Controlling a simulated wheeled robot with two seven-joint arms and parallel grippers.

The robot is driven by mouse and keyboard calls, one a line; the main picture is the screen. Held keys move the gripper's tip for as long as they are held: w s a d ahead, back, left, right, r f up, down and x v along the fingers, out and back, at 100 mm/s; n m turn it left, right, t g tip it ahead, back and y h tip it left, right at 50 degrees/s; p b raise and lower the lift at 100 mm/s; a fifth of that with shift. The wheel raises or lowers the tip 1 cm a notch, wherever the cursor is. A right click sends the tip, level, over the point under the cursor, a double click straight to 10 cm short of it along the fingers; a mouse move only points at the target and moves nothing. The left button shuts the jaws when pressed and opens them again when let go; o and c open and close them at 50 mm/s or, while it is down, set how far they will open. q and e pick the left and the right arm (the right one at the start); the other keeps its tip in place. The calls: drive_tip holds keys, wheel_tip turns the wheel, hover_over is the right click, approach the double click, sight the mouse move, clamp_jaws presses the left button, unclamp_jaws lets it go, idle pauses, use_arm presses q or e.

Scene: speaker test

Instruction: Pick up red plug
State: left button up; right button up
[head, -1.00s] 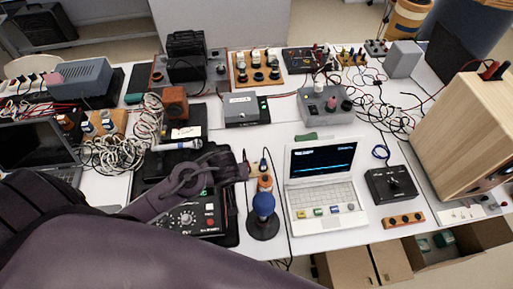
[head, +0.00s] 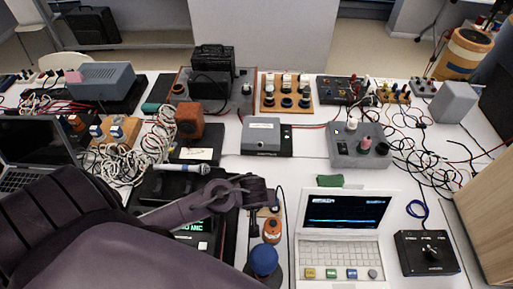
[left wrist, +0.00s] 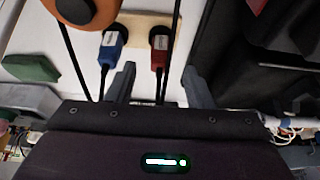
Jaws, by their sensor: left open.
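The red plug (left wrist: 159,47) sits upright-looking on a small beige board (left wrist: 142,25) in the left wrist view, with a dark cable running from it toward my gripper. A blue plug (left wrist: 112,42) is beside it on the left. My left gripper (left wrist: 160,82) is open and empty, its two fingers apart on either side of the red plug's cable, short of the plug body in the picture. In the head view my left gripper (head: 270,193) is over the board, and the red plug cannot be made out there.
An orange round part (head: 272,232) and a blue ball (head: 264,260) are close to the gripper. A white laptop (head: 340,250) stands to the right, a microphone (head: 183,168) to the left. Tangled cables (head: 130,160) lie at the left. Bare white table (head: 310,165) shows behind the laptop.

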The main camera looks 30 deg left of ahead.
use_arm(q)
drive_tip(key=x, duration=0.5)
drive_tip(key=shift+w+f, duration=0.15)
drive_tip(key=shift+f, duration=0.1)
drive_tip(key=shift+r, duration=0.1)
drive_tip(key=shift+c, duration=1.1)
clamp_jaws()
